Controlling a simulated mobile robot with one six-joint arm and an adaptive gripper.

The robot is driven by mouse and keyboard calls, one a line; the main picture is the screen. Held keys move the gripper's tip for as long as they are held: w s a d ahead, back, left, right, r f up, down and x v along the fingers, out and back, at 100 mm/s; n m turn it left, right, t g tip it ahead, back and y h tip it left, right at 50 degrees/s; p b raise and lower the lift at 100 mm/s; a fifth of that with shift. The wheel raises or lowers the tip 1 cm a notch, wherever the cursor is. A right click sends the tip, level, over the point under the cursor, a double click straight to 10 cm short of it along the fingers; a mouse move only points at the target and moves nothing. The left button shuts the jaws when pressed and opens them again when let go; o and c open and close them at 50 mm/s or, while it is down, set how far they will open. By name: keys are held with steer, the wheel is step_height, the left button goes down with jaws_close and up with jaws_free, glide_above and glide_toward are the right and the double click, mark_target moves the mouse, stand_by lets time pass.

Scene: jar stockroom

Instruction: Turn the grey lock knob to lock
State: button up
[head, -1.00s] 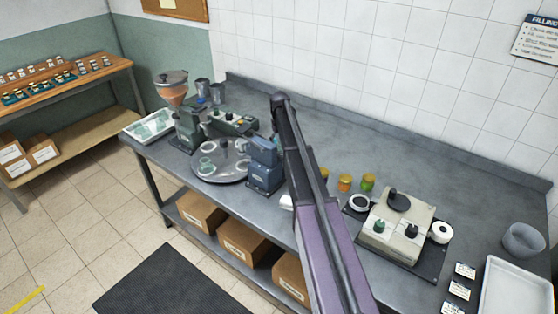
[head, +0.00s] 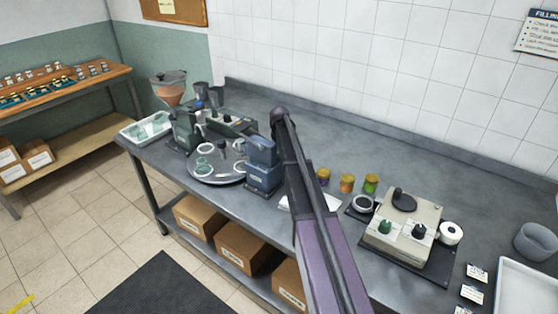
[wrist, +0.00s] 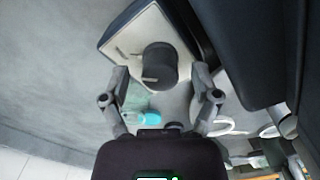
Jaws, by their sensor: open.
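In the wrist view a dark grey round knob (wrist: 160,66) stands on a cream panel with dark edges. My gripper (wrist: 160,74) is open, one finger on each side of the knob, with visible gaps. I cannot tell whether the fingertips are level with the knob. A teal round button (wrist: 149,118) lies between the fingers, closer to the palm. In the head view my arm hides the gripper, and the knob cannot be made out there.
A dark blue housing (wrist: 245,45) stands close to the right of my gripper; the blue machine (head: 262,165) also shows in the head view. A round turntable (head: 205,178) holds jars. A cream two-knob unit (head: 430,215) stands at the right. The bench's back middle is clear.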

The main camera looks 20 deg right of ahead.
steer(key=shift+f, duration=0.25)
jaws_close()
